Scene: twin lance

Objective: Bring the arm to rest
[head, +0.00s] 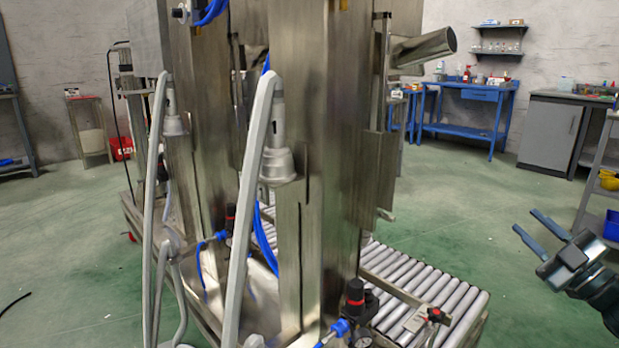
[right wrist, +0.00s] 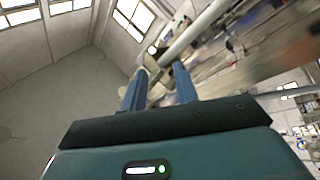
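My right gripper (head: 525,220) is at the right edge of the head view, in free air to the right of the roller conveyor. Its two blue fingers stand apart with nothing between them. The right wrist view also shows the fingers (right wrist: 159,70) apart and empty, pointing up toward the wall and ceiling windows. Only the end of my right arm (head: 600,290) shows. My left gripper and left arm are not in view.
A tall steel machine (head: 335,150) with two grey lance hoses (head: 246,190) fills the middle. A roller conveyor (head: 425,290) runs out at its lower right. A blue workbench (head: 465,112) and a grey cabinet (head: 548,132) stand behind. Green floor between them is clear.

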